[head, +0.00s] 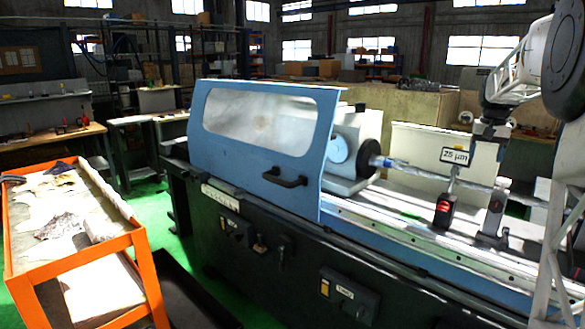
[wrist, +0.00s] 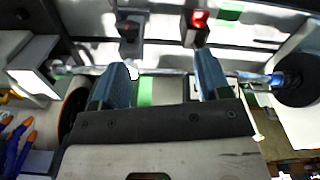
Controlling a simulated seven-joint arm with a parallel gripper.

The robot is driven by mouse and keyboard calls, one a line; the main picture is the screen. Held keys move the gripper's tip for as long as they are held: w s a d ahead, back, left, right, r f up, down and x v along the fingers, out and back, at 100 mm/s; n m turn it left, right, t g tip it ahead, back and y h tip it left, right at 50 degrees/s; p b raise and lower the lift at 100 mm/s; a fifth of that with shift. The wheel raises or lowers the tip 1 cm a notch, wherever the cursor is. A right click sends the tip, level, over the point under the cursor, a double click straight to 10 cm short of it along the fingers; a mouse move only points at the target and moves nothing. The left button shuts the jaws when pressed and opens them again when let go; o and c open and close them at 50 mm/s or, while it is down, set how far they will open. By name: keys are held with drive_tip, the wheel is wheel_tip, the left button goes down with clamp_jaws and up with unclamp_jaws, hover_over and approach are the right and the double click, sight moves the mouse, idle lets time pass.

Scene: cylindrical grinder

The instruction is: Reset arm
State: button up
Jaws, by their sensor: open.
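My gripper (wrist: 162,72) is open in the wrist view, with its two blue-grey fingers apart and nothing held between them. A shiny metal shaft (wrist: 255,78) runs across the wrist view near the fingertips. I cannot tell whether the fingers touch it. In the head view my arm comes in from the upper right, with its end above the right part of the grinder. The shaft (head: 408,167) also shows there, running right from the dark round chuck (head: 369,160). The exact fingertips are hard to make out in the head view.
The blue grinder hood (head: 262,140) with a window stands left of the chuck. A sign reading 25 µm (head: 455,156) and a small dark unit with a red light (head: 445,208) are close to my arm. An orange-framed cart (head: 138,245) stands at left.

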drive_tip(key=s+a+n+t, duration=0.1)
drive_tip(key=s+a, duration=0.9)
drive_tip(key=a, duration=0.3)
drive_tip(key=s+a+n, duration=0.2)
drive_tip(key=s+a, duration=0.7)
drive_tip(key=a, duration=0.4)
drive_tip(key=s+a+f+n, duration=0.1)
drive_tip(key=s+a+f, duration=0.3)
drive_tip(key=s, duration=0.5)
drive_tip(key=s+a+f+n, duration=0.1)
drive_tip(key=s+a+f, duration=0.4)
drive_tip(key=s, duration=0.5)
drive_tip(key=s+a+f+t, duration=0.1)
drive_tip(key=s+a+f, duration=0.4)
drive_tip(key=s, duration=0.4)
drive_tip(key=shift+s+a+f+n, duration=0.15)
drive_tip(key=shift+a+f+n, duration=0.2)
drive_tip(key=shift+a, duration=0.55)
drive_tip(key=shift+r, duration=0.1)
